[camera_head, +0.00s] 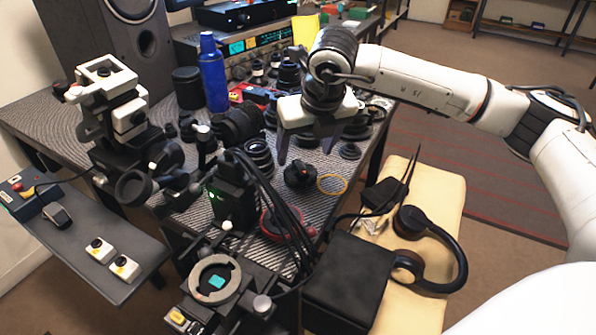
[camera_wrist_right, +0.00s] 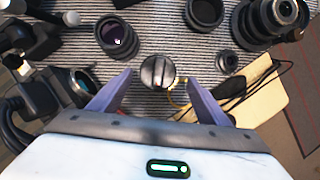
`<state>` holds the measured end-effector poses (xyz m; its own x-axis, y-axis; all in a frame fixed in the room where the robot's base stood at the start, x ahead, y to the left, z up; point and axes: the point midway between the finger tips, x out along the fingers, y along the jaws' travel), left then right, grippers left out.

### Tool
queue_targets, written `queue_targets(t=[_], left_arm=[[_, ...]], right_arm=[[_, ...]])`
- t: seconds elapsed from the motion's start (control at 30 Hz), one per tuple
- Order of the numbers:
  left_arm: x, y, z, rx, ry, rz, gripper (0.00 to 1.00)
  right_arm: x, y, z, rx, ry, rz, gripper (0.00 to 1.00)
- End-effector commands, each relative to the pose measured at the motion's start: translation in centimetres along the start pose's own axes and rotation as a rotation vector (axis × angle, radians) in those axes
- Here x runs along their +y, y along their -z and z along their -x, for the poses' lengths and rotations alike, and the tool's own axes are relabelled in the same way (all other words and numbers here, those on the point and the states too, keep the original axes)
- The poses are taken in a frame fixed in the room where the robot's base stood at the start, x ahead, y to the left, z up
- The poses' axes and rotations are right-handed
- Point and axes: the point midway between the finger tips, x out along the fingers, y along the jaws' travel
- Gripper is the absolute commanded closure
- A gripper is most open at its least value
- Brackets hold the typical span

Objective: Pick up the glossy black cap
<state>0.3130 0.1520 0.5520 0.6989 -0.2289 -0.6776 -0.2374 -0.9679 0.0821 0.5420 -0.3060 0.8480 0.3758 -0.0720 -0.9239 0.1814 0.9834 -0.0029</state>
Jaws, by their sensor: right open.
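A round black cap (camera_head: 300,173) with a raised bar across its top lies on the ribbed bench mat. It looks like the glossy black cap, and shows in the right wrist view (camera_wrist_right: 157,72) just beyond the fingertips, roughly centred between them. My right gripper (camera_head: 305,158) is open and empty, pointing down above and slightly behind the cap. Its two purple-grey fingers show in the right wrist view (camera_wrist_right: 159,82), apart from the cap. My left gripper is not in view.
A yellow ring (camera_head: 332,184) lies right of the cap, and a lens (camera_head: 259,157) stands to its left. Several dark lenses and small caps crowd the mat behind. Black cables (camera_head: 285,215) and headphones (camera_head: 440,240) lie in front. A blue bottle (camera_head: 212,75) stands at the back left.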

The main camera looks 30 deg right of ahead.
Motion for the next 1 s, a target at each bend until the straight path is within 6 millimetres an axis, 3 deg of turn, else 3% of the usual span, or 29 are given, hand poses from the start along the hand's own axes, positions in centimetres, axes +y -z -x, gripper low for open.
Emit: queue_targets(t=[0.2,0.5,0.83,1.0], left_arm=[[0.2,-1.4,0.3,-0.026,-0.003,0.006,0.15],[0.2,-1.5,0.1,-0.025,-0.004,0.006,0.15],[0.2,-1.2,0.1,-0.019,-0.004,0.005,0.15],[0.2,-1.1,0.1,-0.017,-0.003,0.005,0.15]], right_arm=[[0.1,0.0,-2.0,0.0,-0.002,0.001,0.3],[0.3,0.1,-6.1,0.0,-0.003,0.001,0.3],[0.3,0.1,-6.8,0.0,-0.005,0.002,0.3],[0.3,0.1,-6.8,0.0,-0.004,0.002,0.59]])
